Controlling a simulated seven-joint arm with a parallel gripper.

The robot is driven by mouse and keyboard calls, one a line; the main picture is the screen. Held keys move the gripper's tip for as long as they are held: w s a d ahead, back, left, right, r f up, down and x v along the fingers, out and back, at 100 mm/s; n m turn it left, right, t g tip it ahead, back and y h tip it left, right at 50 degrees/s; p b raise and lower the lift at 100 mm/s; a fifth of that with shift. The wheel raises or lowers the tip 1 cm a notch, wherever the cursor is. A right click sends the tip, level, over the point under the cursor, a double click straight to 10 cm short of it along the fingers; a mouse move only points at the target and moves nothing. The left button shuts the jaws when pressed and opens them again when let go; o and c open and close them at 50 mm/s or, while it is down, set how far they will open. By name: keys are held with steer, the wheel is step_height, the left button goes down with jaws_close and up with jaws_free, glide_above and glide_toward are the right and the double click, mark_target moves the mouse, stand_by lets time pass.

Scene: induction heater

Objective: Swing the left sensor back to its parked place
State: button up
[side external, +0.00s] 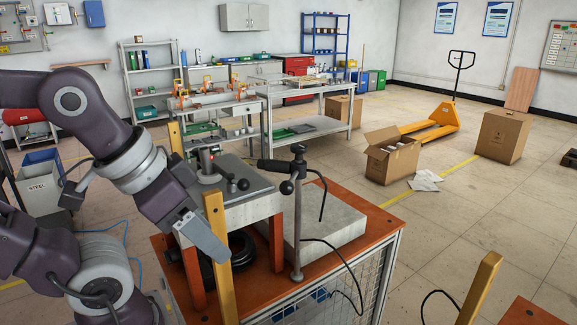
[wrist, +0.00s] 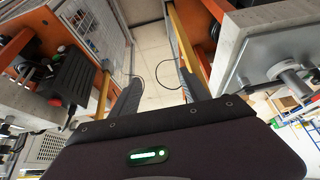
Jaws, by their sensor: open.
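A black sensor head (side external: 286,167) sits on an arm atop a slim grey post (side external: 297,235), which stands on the orange-topped cart. I cannot tell for sure which is the left sensor. My gripper (side external: 205,238) points down and right beside a yellow post, apart from both sensor parts. In the wrist view its two grey fingers (wrist: 155,65) are spread with only floor and a thin cable between them. No sensor is between the fingers.
Yellow upright posts (side external: 220,255) (side external: 480,290) stand close to my gripper and at the right. The cart's orange top (side external: 350,235) carries a grey slab (side external: 325,220). A black cable hangs off the cart. Open floor (side external: 430,240) lies to the right.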

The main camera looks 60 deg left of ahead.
steer(key=shift+c, duration=0.8)
steer(key=shift+r, duration=0.4)
steer(key=shift+c, duration=0.5)
step_height(320, 180, up, 10)
steer(key=a+f+m+g+y, duration=0.3)
steer(key=a+f+m+y, duration=0.1)
steer(key=a+f+m, duration=0.15)
step_height(320, 180, up, 5)
steer(key=m+t+y, duration=0.7)
steer(key=m+t, duration=0.5)
steer(key=m, duration=1.3)
glide_above(286, 189)
steer(key=v, duration=0.4)
steer(key=shift+n, duration=0.55)
step_height(286, 189, down, 10)
steer(key=shift+w+a, duration=0.1)
steer(key=shift+a, duration=0.05)
steer(key=shift+a+f, duration=0.1)
steer(key=shift+f, duration=0.2)
steer(key=x, duration=0.7)
steer(key=shift+f, duration=0.15)
jaws_close()
